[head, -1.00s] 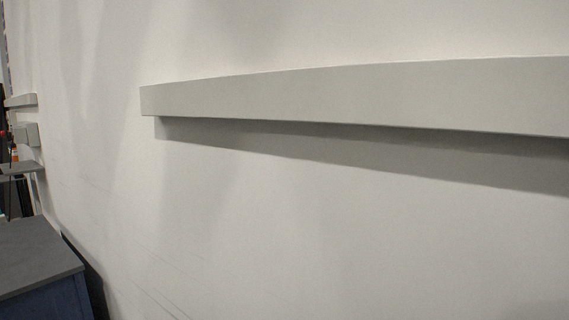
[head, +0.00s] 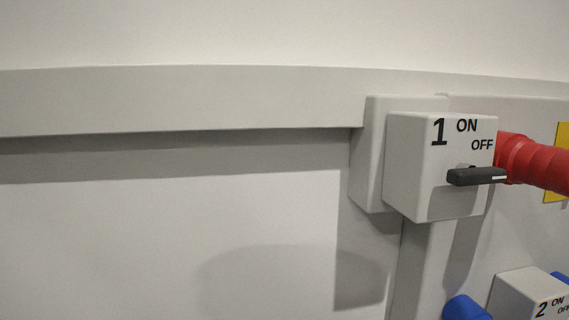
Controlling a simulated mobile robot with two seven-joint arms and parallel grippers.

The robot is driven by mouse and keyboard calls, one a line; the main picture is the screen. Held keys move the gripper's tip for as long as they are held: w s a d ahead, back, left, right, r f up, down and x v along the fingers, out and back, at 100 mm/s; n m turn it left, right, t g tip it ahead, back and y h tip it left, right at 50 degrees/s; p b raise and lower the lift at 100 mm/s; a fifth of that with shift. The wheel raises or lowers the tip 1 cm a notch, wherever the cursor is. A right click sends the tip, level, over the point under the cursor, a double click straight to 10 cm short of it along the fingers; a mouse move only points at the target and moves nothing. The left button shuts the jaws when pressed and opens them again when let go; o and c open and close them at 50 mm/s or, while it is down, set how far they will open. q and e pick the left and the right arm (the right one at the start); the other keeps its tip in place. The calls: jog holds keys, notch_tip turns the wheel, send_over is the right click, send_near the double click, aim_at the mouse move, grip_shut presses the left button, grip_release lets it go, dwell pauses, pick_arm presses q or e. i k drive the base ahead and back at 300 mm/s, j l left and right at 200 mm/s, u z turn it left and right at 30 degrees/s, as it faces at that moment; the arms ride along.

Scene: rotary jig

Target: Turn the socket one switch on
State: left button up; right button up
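The socket one box (head: 412,165) is a light grey box on the wall, right of centre in the head view. It is marked "1", with "ON" at the top and "OFF" lower at the right. Its dark switch handle (head: 476,176) lies nearly level, and its white-marked end points right, nearest the OFF label. A red plug (head: 535,163) sticks out at the box's right side. Neither of my grippers is in view.
A second box (head: 530,296), marked "2" with ON and OFF, sits at the lower right beside blue connectors (head: 464,308). A yellow plate (head: 562,150) is at the right edge. A long grey wall duct (head: 180,101) runs left from the first box.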

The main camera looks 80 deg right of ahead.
aim_at(464, 174)
jog(key=k+z, duration=0.15)
jog(key=z, duration=0.3)
jog(key=k+z, duration=0.15)
jog(key=z, duration=0.3)
jog(key=k+l+z, duration=0.1)
jog(key=z, duration=0.4)
jog(key=k+l+z, duration=0.15)
jog(key=z, duration=0.3)
jog(key=k+l+z, duration=0.1)
jog(key=z, duration=0.35)
